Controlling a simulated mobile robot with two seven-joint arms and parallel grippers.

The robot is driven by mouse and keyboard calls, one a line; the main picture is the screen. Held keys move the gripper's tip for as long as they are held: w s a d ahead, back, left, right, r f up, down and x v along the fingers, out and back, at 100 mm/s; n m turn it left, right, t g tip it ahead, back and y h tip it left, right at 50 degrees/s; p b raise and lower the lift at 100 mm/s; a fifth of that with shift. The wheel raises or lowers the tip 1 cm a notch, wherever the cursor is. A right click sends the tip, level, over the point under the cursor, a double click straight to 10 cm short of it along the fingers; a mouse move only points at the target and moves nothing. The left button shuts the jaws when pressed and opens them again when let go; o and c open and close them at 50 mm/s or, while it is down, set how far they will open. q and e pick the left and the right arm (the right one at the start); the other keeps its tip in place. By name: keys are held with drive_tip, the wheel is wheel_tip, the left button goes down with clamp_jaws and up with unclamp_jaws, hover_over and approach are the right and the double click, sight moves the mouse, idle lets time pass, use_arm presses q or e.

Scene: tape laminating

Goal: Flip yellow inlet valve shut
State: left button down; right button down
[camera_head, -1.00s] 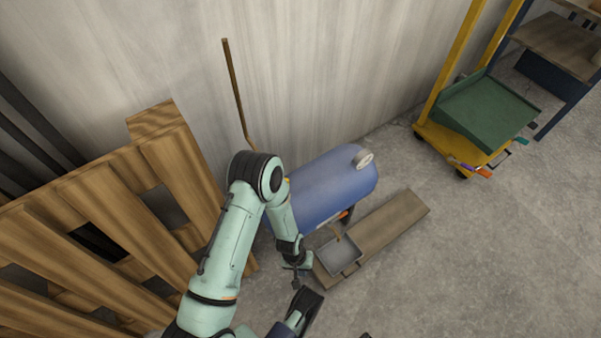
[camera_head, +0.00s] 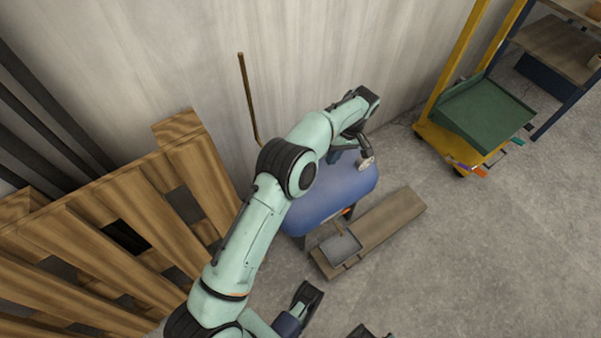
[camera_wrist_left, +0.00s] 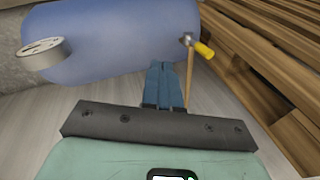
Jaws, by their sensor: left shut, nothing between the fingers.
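The blue tank (camera_head: 335,190) lies on its side by the wall, and its surface fills the top of the left wrist view (camera_wrist_left: 120,40). The yellow valve handle (camera_wrist_left: 204,50) shows in the left wrist view, on a small metal body beside the tank's right end, where a brass pipe (camera_wrist_left: 190,80) meets it. In the head view my arm hides the valve. My left gripper (camera_wrist_left: 165,82) is shut and empty, over the tank side, left of the valve and apart from it. My right arm's dark end parts show at the bottom edge of the head view; its fingers are unclear.
A round pale gauge or cap (camera_head: 367,162) stands on the tank's right end. A wooden pallet (camera_head: 150,220) leans at the left.

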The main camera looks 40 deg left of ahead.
use_arm(q)
drive_tip(key=shift+s+a+r+n+g, duration=0.15)
drive_tip(key=shift+a+r+n, duration=0.1)
drive_tip(key=shift+r, duration=0.3)
drive_tip(key=shift+s+a+r+n+g, duration=0.15)
drive_tip(key=shift+a+r, duration=0.1)
drive_tip(key=shift+r, duration=0.25)
use_arm(e)
drive_tip(key=shift+s+a+r, duration=0.15)
drive_tip(key=shift+s+a, duration=0.05)
